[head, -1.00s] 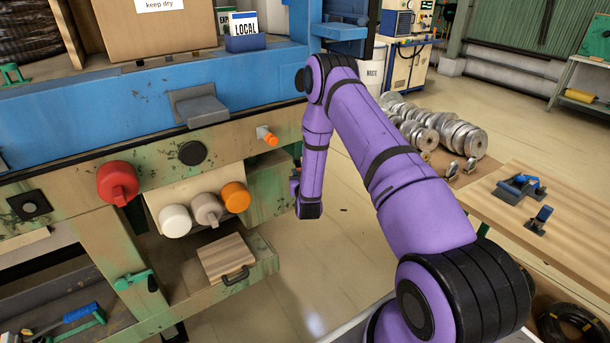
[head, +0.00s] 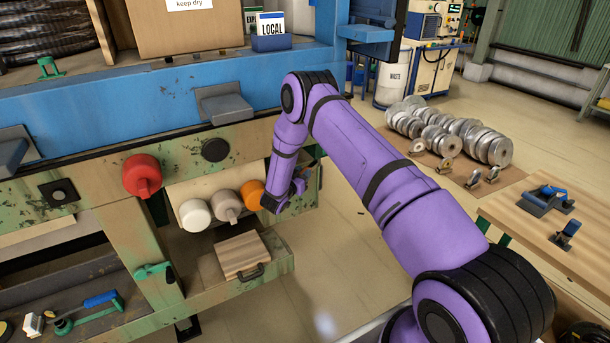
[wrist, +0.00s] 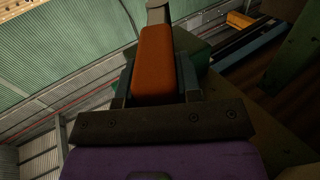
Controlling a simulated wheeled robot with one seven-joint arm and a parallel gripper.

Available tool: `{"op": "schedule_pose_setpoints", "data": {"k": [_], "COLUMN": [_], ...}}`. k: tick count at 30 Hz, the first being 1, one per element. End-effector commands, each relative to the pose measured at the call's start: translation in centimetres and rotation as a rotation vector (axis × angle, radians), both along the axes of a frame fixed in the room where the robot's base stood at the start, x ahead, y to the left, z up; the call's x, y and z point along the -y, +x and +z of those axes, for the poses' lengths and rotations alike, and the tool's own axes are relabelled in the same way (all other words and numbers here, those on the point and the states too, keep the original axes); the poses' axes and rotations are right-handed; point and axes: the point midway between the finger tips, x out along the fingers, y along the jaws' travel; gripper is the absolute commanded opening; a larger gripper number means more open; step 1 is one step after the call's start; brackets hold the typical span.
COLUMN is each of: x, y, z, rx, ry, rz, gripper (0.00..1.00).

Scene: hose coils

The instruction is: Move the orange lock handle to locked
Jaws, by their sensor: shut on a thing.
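The orange lock handle (wrist: 156,62) shows close up in the wrist view as a long orange block on a grey stem. It lies between the two fingers of my gripper (wrist: 156,78), which is shut on it, one finger at each side. In the head view the handle is hidden behind my purple arm, at the right part of the bench front. My gripper's fingers cannot be made out clearly there. Whether the handle stands at locked cannot be told.
A red knob (head: 143,175), a white knob (head: 195,215), a beige knob (head: 227,205) and an orange round knob (head: 252,194) sit on the bench front, left of my wrist. A wooden drawer block (head: 242,255) is below. Metal discs (head: 440,130) lie on the right. The floor between is clear.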

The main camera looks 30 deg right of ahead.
Motion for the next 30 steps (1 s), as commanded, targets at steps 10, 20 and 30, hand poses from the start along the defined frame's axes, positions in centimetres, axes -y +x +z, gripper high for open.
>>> {"op": "schedule_pose_setpoints", "data": {"k": [10, 20, 30], "x": [-0.1, -0.1, -0.1], "y": [0.1, 0.1, 0.2], "z": [0.0, 0.0, 1.4], "rx": [-0.001, 0.000, 0.002], "ry": [0.000, 0.000, -0.002], "rz": [-0.009, -0.008, -0.007], "gripper": [0.00, 0.57, 0.57]}}
